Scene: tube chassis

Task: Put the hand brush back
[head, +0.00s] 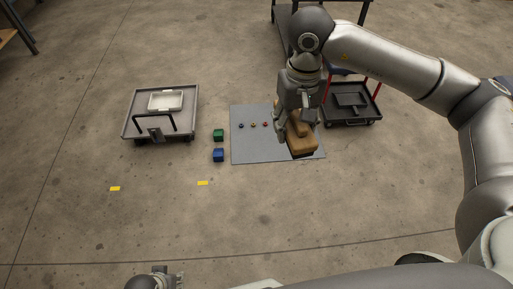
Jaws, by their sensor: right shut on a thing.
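The hand brush (303,146) has a tan wooden body with a dark underside, over the right part of a grey mat (250,152). My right gripper (295,128) points down and is shut on the brush, covering part of its handle. Whether the brush touches the mat or is just above it, I cannot tell. My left gripper (168,279) shows only partly at the bottom edge, far from the brush. Its fingers are too unclear to read.
Small coloured knobs (253,125) lie on the mat. A green block (218,134) and a blue block (218,155) stand left of it. A grey cart (130,127) with a white tray (166,100) is at left; a dark red-handled cart (347,116) is right.

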